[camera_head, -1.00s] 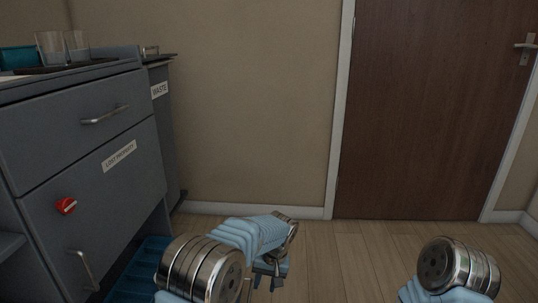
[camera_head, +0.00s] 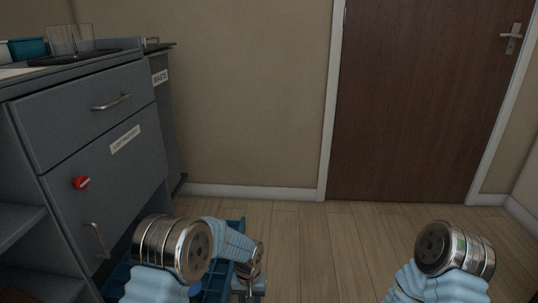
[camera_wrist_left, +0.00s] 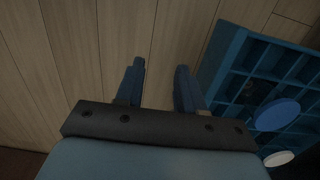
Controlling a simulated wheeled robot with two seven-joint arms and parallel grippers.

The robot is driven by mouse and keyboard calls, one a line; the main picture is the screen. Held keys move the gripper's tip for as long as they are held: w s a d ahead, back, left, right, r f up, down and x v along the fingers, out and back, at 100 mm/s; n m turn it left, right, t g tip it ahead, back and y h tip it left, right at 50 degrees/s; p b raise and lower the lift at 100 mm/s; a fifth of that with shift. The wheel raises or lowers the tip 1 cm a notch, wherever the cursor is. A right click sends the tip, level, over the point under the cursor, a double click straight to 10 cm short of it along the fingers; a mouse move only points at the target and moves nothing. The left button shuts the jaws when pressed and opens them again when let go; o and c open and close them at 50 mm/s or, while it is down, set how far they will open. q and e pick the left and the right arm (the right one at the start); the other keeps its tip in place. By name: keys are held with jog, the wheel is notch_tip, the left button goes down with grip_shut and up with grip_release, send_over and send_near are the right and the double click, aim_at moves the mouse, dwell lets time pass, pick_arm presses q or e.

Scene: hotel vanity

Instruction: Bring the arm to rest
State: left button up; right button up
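My left arm (camera_head: 172,248) comes in at the lower left of the head view, with its gripper (camera_head: 249,287) low near the bottom edge. In the left wrist view the left gripper (camera_wrist_left: 158,88) has its two blue fingers apart, with only wooden floor seen between them. It is open and empty. My right arm (camera_head: 452,252) shows at the lower right of the head view as a metal joint and blue sleeve. Its gripper is out of view.
A blue compartmented crate (camera_wrist_left: 228,52) lies beside the left gripper and holds round blue and white items. A brown door (camera_head: 425,100) is behind. Mid-floor is clear.

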pick_arm(q)
jog(key=s+a+n+h+p, duration=0.1)
jog(key=s+a+h+p, duration=0.1)
jog(key=s, duration=0.9)
jog(key=s+a+n+t+h+p, duration=0.1)
jog(key=s+a+p, duration=0.3)
jog(key=s, duration=0.7)
jog(key=shift+s+f+n+h+p, duration=0.2)
jog(key=shift+s+n+h+p, duration=0.15)
jog(key=shift+h+p, duration=0.3)
